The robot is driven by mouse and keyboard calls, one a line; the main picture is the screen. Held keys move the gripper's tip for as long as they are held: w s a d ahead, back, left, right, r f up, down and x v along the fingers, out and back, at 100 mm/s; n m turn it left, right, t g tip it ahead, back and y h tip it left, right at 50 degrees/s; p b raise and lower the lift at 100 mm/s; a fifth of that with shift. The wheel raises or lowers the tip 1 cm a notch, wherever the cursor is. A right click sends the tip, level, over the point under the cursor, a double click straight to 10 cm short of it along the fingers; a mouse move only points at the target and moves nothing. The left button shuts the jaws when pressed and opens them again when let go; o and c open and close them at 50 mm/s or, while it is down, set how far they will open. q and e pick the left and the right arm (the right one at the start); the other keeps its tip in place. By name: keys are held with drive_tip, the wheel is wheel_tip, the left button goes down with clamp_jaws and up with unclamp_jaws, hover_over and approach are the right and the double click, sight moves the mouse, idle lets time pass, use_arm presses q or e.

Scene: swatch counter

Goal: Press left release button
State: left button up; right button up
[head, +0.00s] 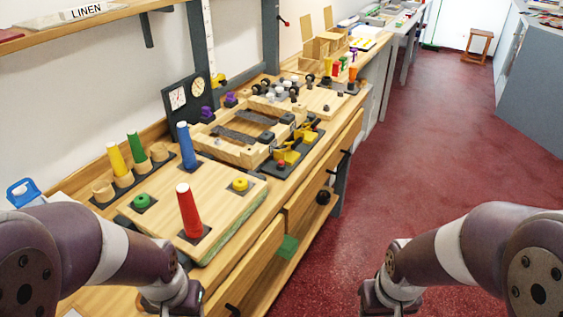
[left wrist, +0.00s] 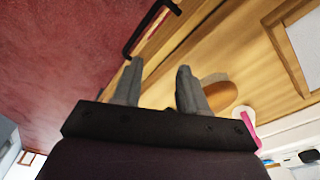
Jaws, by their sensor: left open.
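In the head view, a dark fixture plate (head: 265,170) on the workbench carries yellow clamp-like parts (head: 288,156) and a small red button (head: 281,162) at its near end. I cannot tell for sure that this is the left release button. My left gripper (left wrist: 158,82) shows in the left wrist view with its two grey fingers apart and nothing between them. It hangs over the bench's front, near a black drawer handle (left wrist: 150,28). In the head view its fingers are cut off below the frame, as are my right gripper's. The button does not show in the left wrist view.
A wooden board (head: 215,220) with a tall red cone (head: 188,210) and a blue cone (head: 186,145) stands between my left arm and the fixture. A wooden frame (head: 235,150) lies behind the fixture. A drawer (head: 330,170) stands below. The red floor (head: 430,150) is open to the right.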

use_arm(q)
clamp_jaws()
idle(1.5)
